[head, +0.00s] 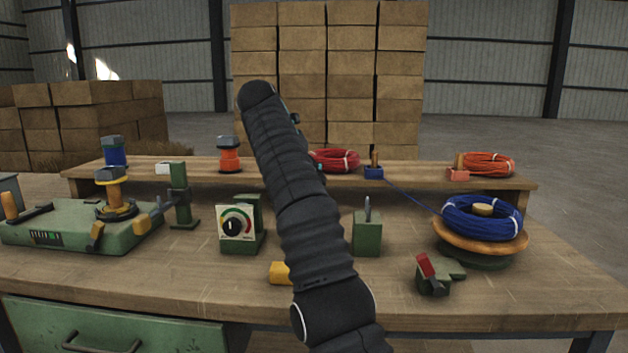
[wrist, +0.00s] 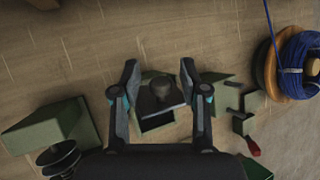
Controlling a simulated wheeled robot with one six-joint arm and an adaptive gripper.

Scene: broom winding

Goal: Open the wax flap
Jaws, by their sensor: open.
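In the wrist view, a small dark green box (wrist: 157,122) stands on the bench below my gripper. A dark flap-like plate with a round knob (wrist: 161,87) lies over its far part. A dark recess with a green rim shows on the near side. I cannot tell how far the flap is raised. My gripper (wrist: 160,72) is open, with one finger on each side of the knob and a visible gap on both sides. In the head view my own arm hides the box and my gripper.
A dial box (head: 240,226) stands left, and a green block with a metal piece (head: 366,235) right. A red-handled clamp (head: 432,272) and a blue coil on a turntable (head: 482,218) are farther right. A yellow block (head: 281,273) sits beside my arm. The bench front is mostly clear.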

